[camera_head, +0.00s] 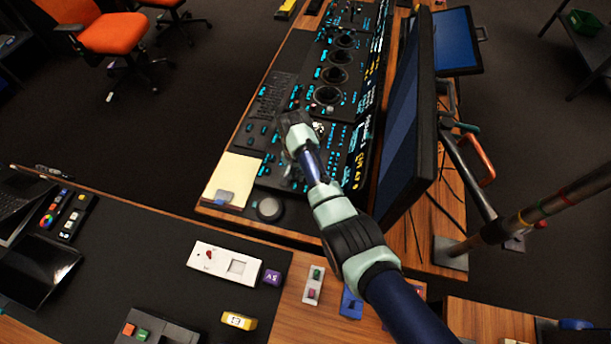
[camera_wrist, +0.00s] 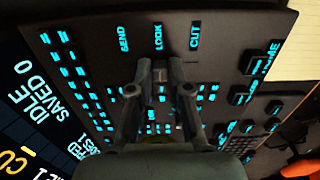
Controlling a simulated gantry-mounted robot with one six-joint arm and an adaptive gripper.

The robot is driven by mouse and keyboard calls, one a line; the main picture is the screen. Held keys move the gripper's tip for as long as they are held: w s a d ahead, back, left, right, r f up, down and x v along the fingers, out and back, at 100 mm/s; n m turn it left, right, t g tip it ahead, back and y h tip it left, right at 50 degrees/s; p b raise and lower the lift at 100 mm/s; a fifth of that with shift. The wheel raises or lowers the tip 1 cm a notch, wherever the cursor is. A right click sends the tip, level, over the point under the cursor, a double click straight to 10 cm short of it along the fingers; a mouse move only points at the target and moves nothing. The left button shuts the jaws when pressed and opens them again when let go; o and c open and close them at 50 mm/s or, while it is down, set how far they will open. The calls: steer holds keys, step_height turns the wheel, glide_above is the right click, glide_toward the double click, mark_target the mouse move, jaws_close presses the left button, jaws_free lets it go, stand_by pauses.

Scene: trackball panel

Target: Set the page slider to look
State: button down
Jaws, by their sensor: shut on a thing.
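The console panel (camera_wrist: 225,45) fills most of the wrist view, with the lit labels SEND (camera_wrist: 123,38), LOOK (camera_wrist: 158,37) and CUT (camera_wrist: 195,35) in a row near the top. My gripper (camera_wrist: 160,70) has its two fingertips just below LOOK, close on either side of a small grey slider knob (camera_wrist: 160,76). The gripper is shut on this knob, which is partly covered by the fingers. The knob lines up roughly with LOOK. In the head view my arm reaches over the console (camera_head: 275,95); the fingertips and the slider cannot be made out there.
A display strip with IDLE and SAVED 0 (camera_wrist: 38,108) lies left in the wrist view. Keys (camera_wrist: 240,98) lie to the right. In the head view a large monitor (camera_head: 408,125) stands right of my arm, and a round dial (camera_head: 270,208) and yellow notepad (camera_head: 232,177) are near the console's front.

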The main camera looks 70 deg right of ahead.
steer(key=c, duration=1.1)
jaws_free()
step_height(320, 180, up, 12)
